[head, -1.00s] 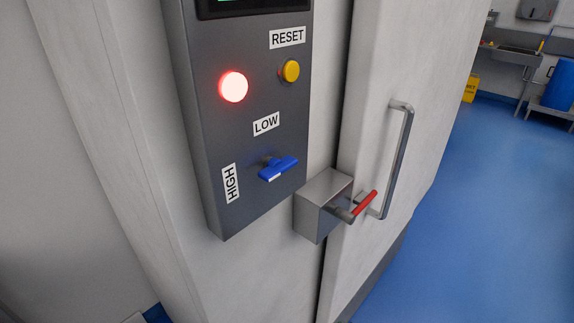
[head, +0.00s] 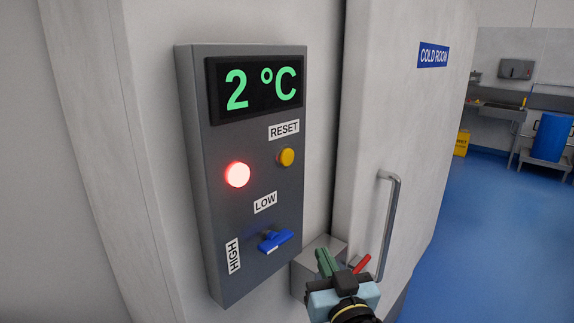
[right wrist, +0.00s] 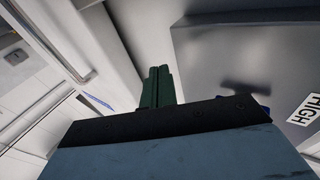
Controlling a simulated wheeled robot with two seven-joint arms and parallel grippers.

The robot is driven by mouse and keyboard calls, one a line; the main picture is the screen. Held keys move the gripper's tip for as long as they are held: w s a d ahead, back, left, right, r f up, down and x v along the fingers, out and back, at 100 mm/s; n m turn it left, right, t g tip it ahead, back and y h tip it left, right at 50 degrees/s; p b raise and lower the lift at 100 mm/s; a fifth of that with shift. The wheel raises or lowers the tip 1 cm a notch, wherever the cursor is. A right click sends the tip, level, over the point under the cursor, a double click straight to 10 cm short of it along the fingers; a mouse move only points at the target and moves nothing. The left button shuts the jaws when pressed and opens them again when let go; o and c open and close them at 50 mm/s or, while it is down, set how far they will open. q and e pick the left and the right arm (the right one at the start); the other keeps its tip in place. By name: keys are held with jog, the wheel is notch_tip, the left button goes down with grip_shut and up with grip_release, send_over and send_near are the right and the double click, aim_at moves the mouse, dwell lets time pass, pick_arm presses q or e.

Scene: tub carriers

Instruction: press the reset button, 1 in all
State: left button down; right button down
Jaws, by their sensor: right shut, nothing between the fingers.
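The yellow reset button (head: 286,157) sits on the grey control panel (head: 216,262), just under the RESET label (head: 284,130). A red lamp (head: 237,174) glows to its left, and the display (head: 258,88) above reads 2 °C. My right gripper (head: 327,262) is shut and empty, below and to the right of the button and apart from it, in front of the door latch box. In the right wrist view its green fingers (right wrist: 158,87) lie together, with the panel (right wrist: 240,55) to the right; the button is not visible there. My left gripper is not in view.
A blue switch handle (head: 275,240) juts from the panel between the LOW and HIGH labels. A grey latch box (head: 312,262) with a red-tipped lever (head: 361,264) and a vertical door handle (head: 389,225) stick out at right. Blue floor (head: 480,230) is open beyond.

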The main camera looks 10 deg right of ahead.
aim_at(287, 157)
jog(key=s+r+m+t, duration=0.1)
jog(key=s+r, duration=0.3)
jog(key=r, duration=0.5)
jog(key=s+d+r+m+t+h+p, duration=0.1)
jog(key=s+r+t, duration=0.2)
jog(key=r, duration=0.7)
jog(key=shift+s+m+t+p, duration=0.3)
jog(key=shift+s+m, duration=0.1)
jog(key=shift+s, duration=0.1)
jog(key=w+a+b, duration=0.1)
jog(key=w+a, duration=0.4)
jog(key=w, duration=0.2)
jog(key=shift+a, duration=0.25)
dwell(0.6)
jog(key=shift+w+a+b, duration=0.25)
jog(key=shift+w+b, duration=0.05)
